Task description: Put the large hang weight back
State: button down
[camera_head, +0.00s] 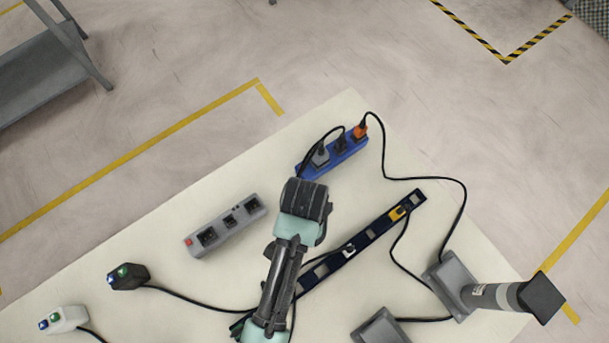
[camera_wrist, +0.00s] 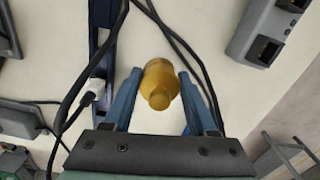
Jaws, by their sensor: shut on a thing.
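A gold, rounded weight with a narrower knob (camera_wrist: 160,84), which I take to be the large hang weight, sits between the two blue fingers of my gripper (camera_wrist: 161,78) in the wrist view. The fingers are shut on it, one on each side. In the head view, my gripper (camera_head: 306,198) is over the table between the grey and blue power strips, and the weight is hidden beneath it. The place where the weight belongs cannot be made out in either view.
The pale table (camera_head: 180,230) holds a grey power strip (camera_head: 225,226), a blue power strip (camera_head: 333,154) with plugs, and a long dark strip (camera_head: 376,229). Black cables cross it. A grey post with a dark top (camera_head: 500,296) stands at the right edge.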

jog(key=shift+f, duration=2)
jog(key=shift+f, duration=0.1)
jog(key=shift+c, duration=1)
grip_release()
